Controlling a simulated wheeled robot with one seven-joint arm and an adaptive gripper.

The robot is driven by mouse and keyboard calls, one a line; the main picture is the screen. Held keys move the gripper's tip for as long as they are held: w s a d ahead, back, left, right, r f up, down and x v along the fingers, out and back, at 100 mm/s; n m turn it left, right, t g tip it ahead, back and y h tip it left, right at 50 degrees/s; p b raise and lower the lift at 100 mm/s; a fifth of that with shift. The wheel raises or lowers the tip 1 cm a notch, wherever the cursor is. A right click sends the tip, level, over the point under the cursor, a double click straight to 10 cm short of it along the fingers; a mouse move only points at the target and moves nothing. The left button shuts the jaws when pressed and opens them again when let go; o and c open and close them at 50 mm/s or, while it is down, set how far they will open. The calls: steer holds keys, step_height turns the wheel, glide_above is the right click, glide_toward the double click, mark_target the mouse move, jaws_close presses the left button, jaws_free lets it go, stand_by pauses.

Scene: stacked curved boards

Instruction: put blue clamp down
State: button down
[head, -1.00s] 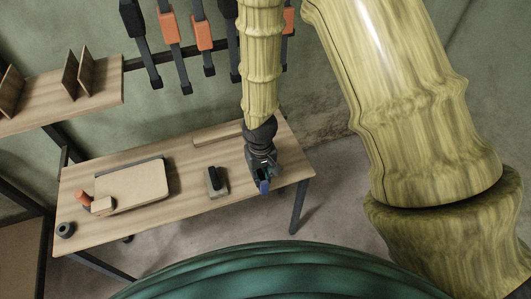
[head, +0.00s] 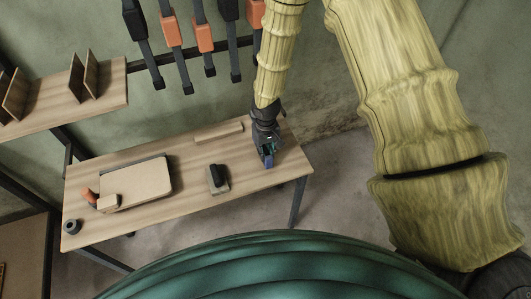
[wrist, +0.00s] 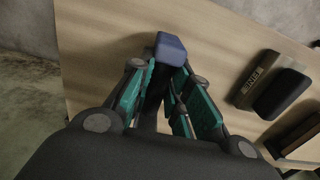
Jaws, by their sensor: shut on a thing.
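The blue clamp (wrist: 171,47) shows in the wrist view as a rounded blue block between my fingertips, with a dark bar running back between the fingers. My gripper (wrist: 163,75) is shut on it. In the head view my gripper (head: 267,158) is at the right end of the wooden table (head: 235,184), pointing down, and the clamp (head: 268,162) is a small blue patch at its tip. The clamp is at or close above the table top; I cannot tell whether it touches.
A dark block on a grey base (head: 218,178) lies left of my gripper. A wooden bar (head: 219,133) lies behind. A board in a tray (head: 136,187), an orange-handled tool (head: 90,196) and a dark roll (head: 72,226) are at the left. Clamps (head: 205,39) hang on the wall.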

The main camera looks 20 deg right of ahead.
steer(key=shift+f, duration=0.95)
steer(key=shift+f, duration=0.15)
steer(key=c, duration=1.3)
jaws_free()
steer(key=shift+c, duration=0.2)
steer(key=shift+r, duration=0.2)
step_height(320, 180, up, 12)
steer(key=b, duration=0.2)
steer(key=s+a+f+y, duration=0.1)
steer(key=s+a+f, duration=0.1)
steer(key=s+f, duration=0.8)
steer(key=s+d+f, duration=0.1)
steer(key=s+f, duration=0.3)
steer(key=s, duration=0.3)
steer(key=s+d+f, duration=0.2)
steer(key=s+f, duration=0.2)
steer(key=s, duration=0.4)
steer(key=s+d+f+h, duration=0.1)
steer(key=s+d+f, duration=0.1)
steer(key=s+f, duration=0.2)
steer(key=s, duration=0.3)
steer(key=shift+s+m, duration=0.15)
steer(key=shift+m, duration=0.25)
